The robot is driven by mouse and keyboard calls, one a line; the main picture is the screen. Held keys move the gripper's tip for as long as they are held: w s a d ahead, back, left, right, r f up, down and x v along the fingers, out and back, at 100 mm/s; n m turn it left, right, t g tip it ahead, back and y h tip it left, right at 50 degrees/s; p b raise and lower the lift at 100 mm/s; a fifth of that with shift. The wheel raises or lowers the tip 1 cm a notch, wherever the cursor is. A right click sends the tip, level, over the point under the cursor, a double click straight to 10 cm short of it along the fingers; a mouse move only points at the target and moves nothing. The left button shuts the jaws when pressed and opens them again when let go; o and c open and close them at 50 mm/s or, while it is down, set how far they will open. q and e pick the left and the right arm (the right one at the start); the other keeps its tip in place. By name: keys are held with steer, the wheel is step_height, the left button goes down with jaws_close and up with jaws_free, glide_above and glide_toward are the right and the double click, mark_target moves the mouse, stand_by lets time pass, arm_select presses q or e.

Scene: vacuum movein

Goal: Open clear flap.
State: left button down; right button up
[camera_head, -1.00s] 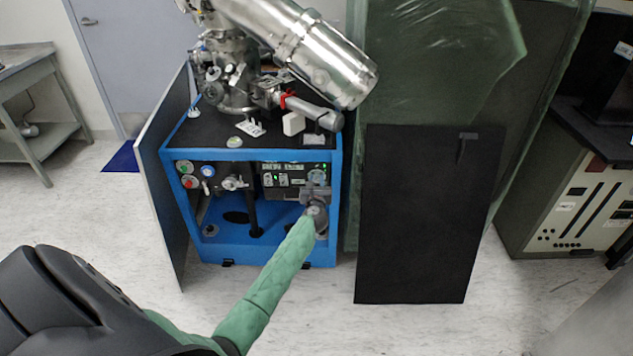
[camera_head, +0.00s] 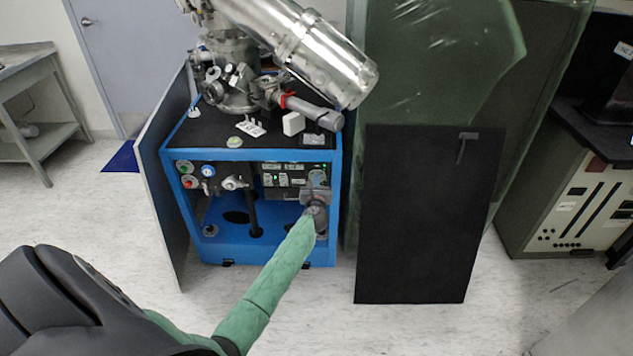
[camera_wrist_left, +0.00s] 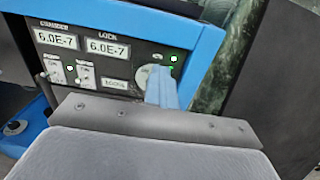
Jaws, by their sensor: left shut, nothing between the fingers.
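My left gripper (camera_head: 317,187) reaches up to the right side of the control panel (camera_head: 284,177) on the blue-framed cart. In the left wrist view its fingers (camera_wrist_left: 162,88) are shut with nothing between them. They are in front of a round pale fitting (camera_wrist_left: 143,76) on the panel and cover part of it. I cannot make out a clear flap there with certainty, nor whether the fingers touch the fitting. A translucent greenish sheet (camera_head: 425,60) hangs to the right of the cart. My right gripper is not in view.
A steel vacuum assembly (camera_head: 300,45) overhangs the cart top. A grey side panel (camera_head: 165,190) stands at the cart's left and a black board (camera_head: 425,215) at its right. Panel displays (camera_wrist_left: 107,48) read 6.0E-7. The floor in front of the cart is open.

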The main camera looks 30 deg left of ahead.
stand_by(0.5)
arm_select(q)
steer(key=c, duration=1.4)
jaws_free()
steer(key=shift+c, duration=0.2)
steer(key=v, duration=0.7)
steer(key=shift+s+d+b, duration=0.25)
steer(key=shift+s+b, duration=0.05)
steer(key=shift+b, duration=0.05)
